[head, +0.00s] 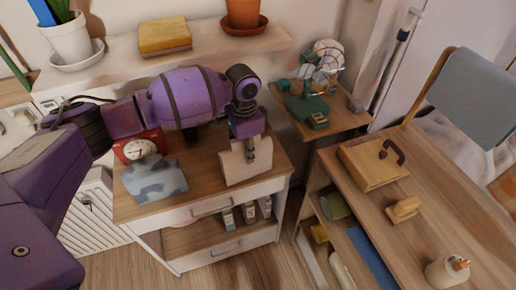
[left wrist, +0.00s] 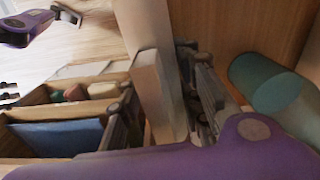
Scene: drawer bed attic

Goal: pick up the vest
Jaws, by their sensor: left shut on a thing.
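My left gripper (head: 250,148) points down over the drawer cabinet and is shut on a pale beige, flat, slab-like thing (head: 238,168). In the left wrist view the beige thing (left wrist: 152,88) stands between the two fingers of my left gripper (left wrist: 165,105). It is at the cabinet's right front corner; I cannot tell whether it touches the top. A folded blue-grey patterned cloth (head: 155,183) lies on the left of the cabinet top, apart from the gripper. I cannot tell for certain which of these is the vest. My right gripper is not in view.
A red clock (head: 139,147) stands behind the cloth. The drawer cabinet (head: 222,200) has an open shelf with small boxes. A wooden desk (head: 450,215) at the right holds a wooden box (head: 372,163). A fan (head: 325,60) stands on a small shelf behind.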

